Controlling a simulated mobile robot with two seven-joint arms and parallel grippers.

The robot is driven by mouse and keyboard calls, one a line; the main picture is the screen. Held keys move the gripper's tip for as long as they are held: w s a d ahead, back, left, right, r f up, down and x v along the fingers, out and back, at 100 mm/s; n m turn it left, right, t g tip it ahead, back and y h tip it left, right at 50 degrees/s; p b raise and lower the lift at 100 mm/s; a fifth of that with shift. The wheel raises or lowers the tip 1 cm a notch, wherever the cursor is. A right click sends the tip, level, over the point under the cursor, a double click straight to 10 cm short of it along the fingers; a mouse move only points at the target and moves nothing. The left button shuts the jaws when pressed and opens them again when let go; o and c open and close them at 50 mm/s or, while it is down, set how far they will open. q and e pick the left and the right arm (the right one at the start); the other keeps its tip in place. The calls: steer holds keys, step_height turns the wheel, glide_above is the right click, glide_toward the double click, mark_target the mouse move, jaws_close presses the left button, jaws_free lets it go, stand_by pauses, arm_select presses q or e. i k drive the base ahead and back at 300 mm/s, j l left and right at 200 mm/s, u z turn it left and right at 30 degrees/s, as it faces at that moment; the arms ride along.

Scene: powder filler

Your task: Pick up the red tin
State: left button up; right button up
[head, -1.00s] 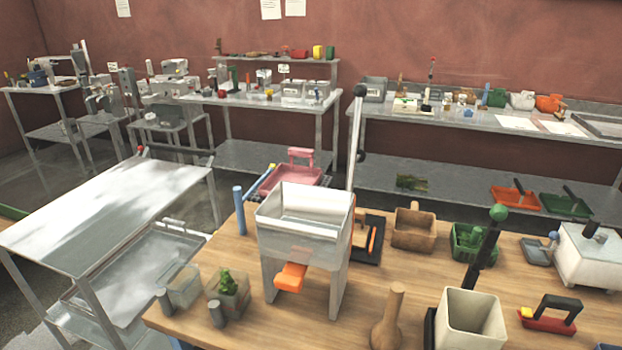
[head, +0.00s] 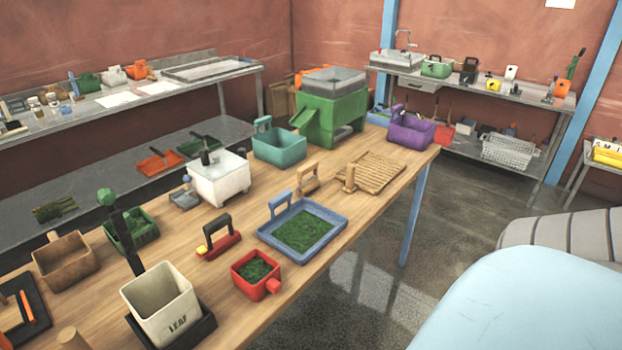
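A small red square tin (head: 246,286) with a stubby red handle stands upright near the front edge of the wooden table (head: 225,318) in the head view. It holds dark green leafy matter. The cream box marked LEAF (head: 162,310) is to its left. A blue tray (head: 328,228) with green leaf is behind it to the right. Neither of my grippers is in view, and nothing touches the tin.
A red block with a black handle (head: 219,244) lies just behind the tin. A white box (head: 222,182), a teal bin (head: 280,147), a slatted wooden board (head: 372,176) and a green hopper machine (head: 330,115) stand farther back. Dark floor is open to the right of the table.

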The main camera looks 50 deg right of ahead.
mark_target(255, 274)
steer(key=z, duration=1.15)
steer(key=u, duration=0.4)
steer(key=k+u, duration=0.1)
steer(key=u, duration=0.3)
steer(key=k+u, duration=0.1)
steer(key=u, duration=0.7)
steer(key=k+z, duration=0.2)
steer(key=z, duration=1.2)
